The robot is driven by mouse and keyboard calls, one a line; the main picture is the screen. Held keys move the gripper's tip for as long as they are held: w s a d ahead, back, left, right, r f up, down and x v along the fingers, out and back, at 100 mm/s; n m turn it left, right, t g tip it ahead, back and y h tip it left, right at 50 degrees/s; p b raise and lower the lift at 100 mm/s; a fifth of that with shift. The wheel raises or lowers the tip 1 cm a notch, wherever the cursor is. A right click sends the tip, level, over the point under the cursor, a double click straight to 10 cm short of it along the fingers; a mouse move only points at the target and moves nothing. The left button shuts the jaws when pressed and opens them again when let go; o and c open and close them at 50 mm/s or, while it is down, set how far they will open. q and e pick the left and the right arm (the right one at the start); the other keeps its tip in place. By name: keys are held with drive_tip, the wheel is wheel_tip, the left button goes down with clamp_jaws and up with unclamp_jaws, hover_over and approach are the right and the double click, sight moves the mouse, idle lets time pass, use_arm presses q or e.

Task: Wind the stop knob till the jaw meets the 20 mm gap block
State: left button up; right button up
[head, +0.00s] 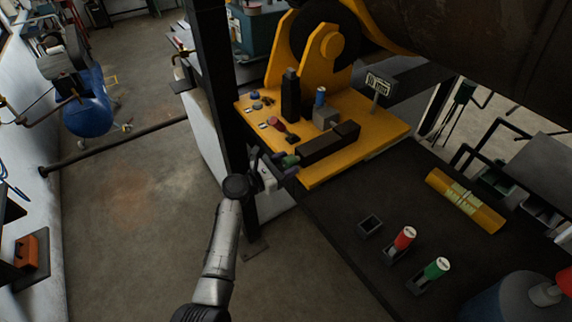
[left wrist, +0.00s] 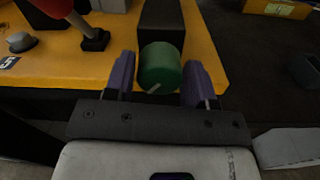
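The stop knob is a green round knob (head: 289,160) at the near end of a dark slide (head: 322,146) on a yellow plate (head: 368,152). In the left wrist view the knob (left wrist: 160,68) faces me with a pale mark low on its face. My left gripper (head: 277,165) has its two purple fingers (left wrist: 160,80) closed in on both sides of the knob. A dark raised block, seemingly the jaw (head: 347,131), is at the slide's far end. My right gripper is out of view.
A red-handled lever (head: 279,126) and several buttons sit left of the slide. A dark post (head: 212,90) rises beside my left arm.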

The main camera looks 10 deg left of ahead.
use_arm(q)
drive_tip(key=o, duration=0.3)
drive_tip(key=b+v, duration=0.1)
drive_tip(key=v, duration=1.3)
drive_tip(key=shift+o, duration=0.2)
